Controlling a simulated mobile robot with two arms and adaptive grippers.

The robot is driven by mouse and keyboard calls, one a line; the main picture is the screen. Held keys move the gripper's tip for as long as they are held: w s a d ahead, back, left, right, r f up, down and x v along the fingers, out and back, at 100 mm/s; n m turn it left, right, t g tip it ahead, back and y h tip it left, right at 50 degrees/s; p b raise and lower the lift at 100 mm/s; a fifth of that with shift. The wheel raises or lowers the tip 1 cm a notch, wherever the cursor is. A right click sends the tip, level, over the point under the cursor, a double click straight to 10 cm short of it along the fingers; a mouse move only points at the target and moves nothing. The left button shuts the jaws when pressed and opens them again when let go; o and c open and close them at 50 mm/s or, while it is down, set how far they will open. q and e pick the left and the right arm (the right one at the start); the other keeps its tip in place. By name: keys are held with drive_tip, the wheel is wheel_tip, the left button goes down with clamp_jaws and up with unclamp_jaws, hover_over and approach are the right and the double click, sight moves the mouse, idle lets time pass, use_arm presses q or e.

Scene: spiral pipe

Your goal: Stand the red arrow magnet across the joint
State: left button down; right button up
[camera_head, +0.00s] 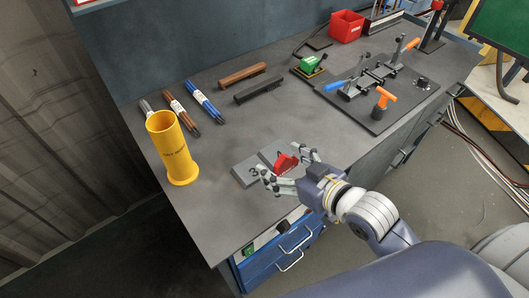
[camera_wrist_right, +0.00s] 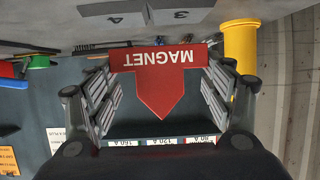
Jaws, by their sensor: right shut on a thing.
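The red arrow magnet (camera_head: 284,165) is between the fingers of my right gripper (camera_head: 289,170), which is shut on it. In the right wrist view the magnet (camera_wrist_right: 160,77) shows its MAGNET lettering upside down, its arrow point toward the bottom of the picture, and the gripper fingers (camera_wrist_right: 161,95) on both sides. Two grey plates lie side by side on the bench: the plate marked 3 (camera_wrist_right: 182,13) and the plate marked 4 (camera_wrist_right: 112,20). Their joint shows as a narrow seam just above the magnet in that view. Whether the magnet touches the plates is unclear. My left gripper is not in view.
A yellow tube holder (camera_head: 172,150) stands left of the plates on the grey bench (camera_head: 222,220). Bundles of rods (camera_head: 203,103) lie behind it. A clamp fixture (camera_head: 372,78) with an orange-handled tool (camera_head: 383,100) sits at right. A red bin (camera_head: 346,26) is at the back.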

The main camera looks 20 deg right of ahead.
drive_tip(key=w, duration=0.2)
drive_tip(key=w+a+p, duration=0.1)
drive_tip(key=w, duration=0.5)
drive_tip(key=shift+a+f, duration=0.25)
drive_tip(key=shift+a, duration=0.1)
drive_tip(key=f, duration=0.3)
drive_tip(key=shift+w+f+p, duration=0.1)
drive_tip(key=shift+w+p, duration=0.1)
drive_tip(key=shift+p, duration=0.15)
drive_tip(key=shift+f, duration=0.2)
drive_tip(key=shift+f, duration=0.4)
drive_tip(key=o, duration=1.3)
